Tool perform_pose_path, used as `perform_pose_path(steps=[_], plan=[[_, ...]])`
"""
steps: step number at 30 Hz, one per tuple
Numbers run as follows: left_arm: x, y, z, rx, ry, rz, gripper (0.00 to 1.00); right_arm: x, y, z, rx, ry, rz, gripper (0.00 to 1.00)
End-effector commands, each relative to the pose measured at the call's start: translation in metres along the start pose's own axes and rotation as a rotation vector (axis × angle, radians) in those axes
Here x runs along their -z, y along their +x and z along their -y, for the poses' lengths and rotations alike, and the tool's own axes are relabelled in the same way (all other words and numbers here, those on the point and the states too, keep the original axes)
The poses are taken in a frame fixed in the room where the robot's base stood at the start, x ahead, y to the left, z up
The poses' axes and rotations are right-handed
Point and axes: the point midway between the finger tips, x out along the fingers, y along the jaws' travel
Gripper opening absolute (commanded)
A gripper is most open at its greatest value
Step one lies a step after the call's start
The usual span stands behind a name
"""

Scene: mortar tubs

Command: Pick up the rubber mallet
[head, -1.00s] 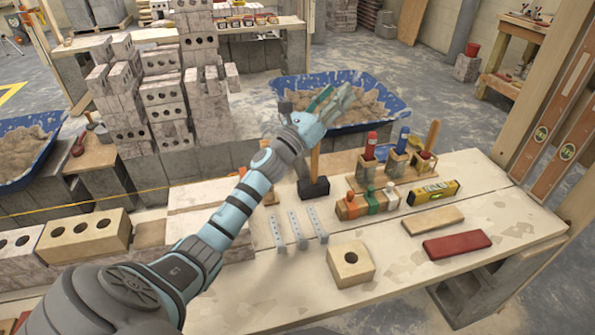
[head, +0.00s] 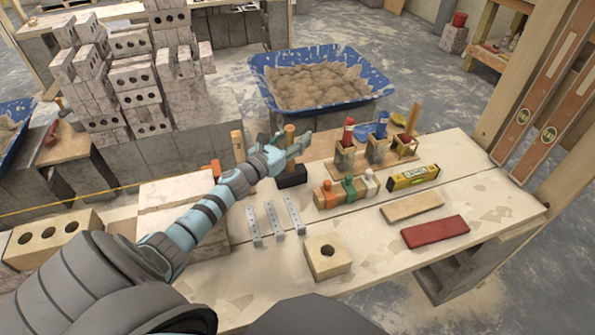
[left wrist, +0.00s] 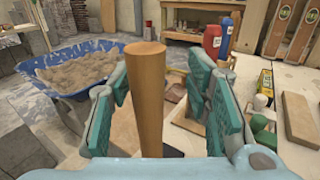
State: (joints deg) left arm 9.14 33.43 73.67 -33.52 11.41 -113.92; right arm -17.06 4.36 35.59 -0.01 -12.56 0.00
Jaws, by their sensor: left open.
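The rubber mallet stands upright on its black head (head: 292,176) on the workbench, with its wooden handle (head: 290,137) pointing up. My left gripper (head: 296,146) is at the upper part of the handle. In the left wrist view the handle (left wrist: 147,95) rises between the two teal-padded fingers of the gripper (left wrist: 160,105). The fingers are open, with a gap visible on each side of the handle. Most of the mallet head is hidden there behind the gripper body. My right gripper is in neither view.
A wooden holder with red (head: 347,132) and blue (head: 379,133) handled tools stands just right of the mallet. A blue mortar tub (head: 345,101) is behind.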

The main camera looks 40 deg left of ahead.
Motion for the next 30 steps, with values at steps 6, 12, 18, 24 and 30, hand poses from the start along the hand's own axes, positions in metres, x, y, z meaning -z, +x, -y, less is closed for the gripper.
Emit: perform_pose_path(steps=[6, 12, 18, 24, 30], plan=[[0.001, -0.006, -0.007, -0.013, 0.002, -0.003, 0.13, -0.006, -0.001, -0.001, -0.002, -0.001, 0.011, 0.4], [0.0, -0.005, -0.006, -0.011, -0.001, -0.001, 0.0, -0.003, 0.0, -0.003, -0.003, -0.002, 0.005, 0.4], [-0.001, -0.004, -0.005, -0.009, -0.002, -0.002, 0.0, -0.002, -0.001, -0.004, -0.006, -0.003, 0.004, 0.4], [-0.025, -0.004, -0.005, -0.008, 0.0, 0.0, 0.0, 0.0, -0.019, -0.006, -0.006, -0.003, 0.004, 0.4], [-0.09, -0.004, -0.005, -0.008, 0.0, 0.001, 0.0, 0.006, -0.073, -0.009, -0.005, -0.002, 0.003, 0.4]])
